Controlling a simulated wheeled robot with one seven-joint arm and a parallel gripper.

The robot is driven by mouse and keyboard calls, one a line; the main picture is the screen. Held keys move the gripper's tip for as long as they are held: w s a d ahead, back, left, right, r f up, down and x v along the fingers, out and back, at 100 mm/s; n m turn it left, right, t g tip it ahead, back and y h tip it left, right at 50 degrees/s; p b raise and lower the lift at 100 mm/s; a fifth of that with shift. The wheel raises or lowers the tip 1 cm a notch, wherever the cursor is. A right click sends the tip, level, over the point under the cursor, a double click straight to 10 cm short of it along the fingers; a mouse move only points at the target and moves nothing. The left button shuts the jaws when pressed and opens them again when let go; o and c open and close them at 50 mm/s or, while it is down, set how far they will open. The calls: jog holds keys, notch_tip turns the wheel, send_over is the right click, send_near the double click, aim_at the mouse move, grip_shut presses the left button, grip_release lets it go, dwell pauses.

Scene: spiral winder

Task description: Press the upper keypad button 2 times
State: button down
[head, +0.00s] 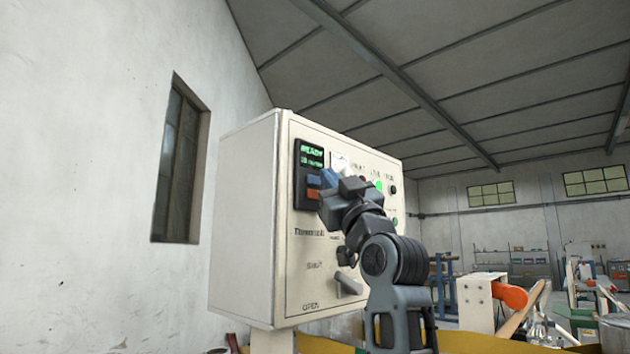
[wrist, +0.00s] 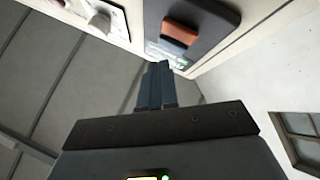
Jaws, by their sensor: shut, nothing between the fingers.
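The keypad panel (head: 300,203) is a black plate on the front of a cream control box. It carries a green-lit screen (head: 312,157) with an upper dark button (head: 312,180) below it and a lower orange button (head: 313,194) under that. In the wrist view the panel appears upside down, with the orange button (wrist: 181,32) near the top. My gripper (head: 326,178) is shut and empty, its blue-grey fingertips close to the keypad buttons. The fingers also show in the wrist view (wrist: 158,70), overlapping the screen's edge. I cannot tell whether they touch anything.
The control box (head: 245,220) has a green light (head: 379,187), several small knobs and a lower lever (head: 348,284). A white wall with a window (head: 178,165) stands at left. Benches and an orange-ended machine (head: 490,300) are at right. Space above the box is free.

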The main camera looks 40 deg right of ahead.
jog(key=shift+w, duration=0.15)
dwell(0.3)
jog(key=shift+w, duration=0.25)
jog(key=shift+w, duration=0.45)
dwell(0.8)
jog(key=shift+s, duration=0.85)
jog(key=s, duration=0.5)
dwell(0.4)
jog(key=shift+d, duration=0.15)
dwell(2.2)
